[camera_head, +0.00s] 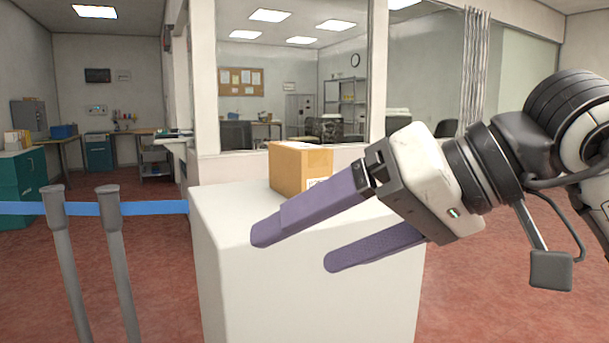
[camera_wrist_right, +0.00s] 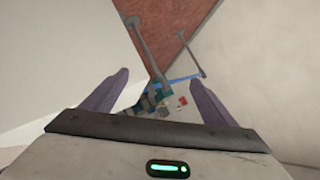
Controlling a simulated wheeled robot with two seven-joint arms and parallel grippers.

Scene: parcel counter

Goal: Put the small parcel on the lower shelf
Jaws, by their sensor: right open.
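A small brown cardboard parcel (camera_head: 294,168) with a white label stands on the white counter block (camera_head: 250,205), near its back edge. My right gripper (camera_head: 297,250) is open, with its two purple fingers apart and nothing between them. It is in front of the parcel and above the block in the head view, and one finger covers a lower part of the parcel. The right wrist view shows both fingers (camera_wrist_right: 165,95) apart, without the parcel between them. My left gripper is in neither view. I cannot pick out the lower shelf for certain.
Two grey posts (camera_head: 115,250) with a blue belt (camera_head: 155,207) stand left of the block. A teal cabinet (camera_head: 20,190) and desks are at the far left. A metal shelf rack (camera_head: 345,97) stands behind the glass.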

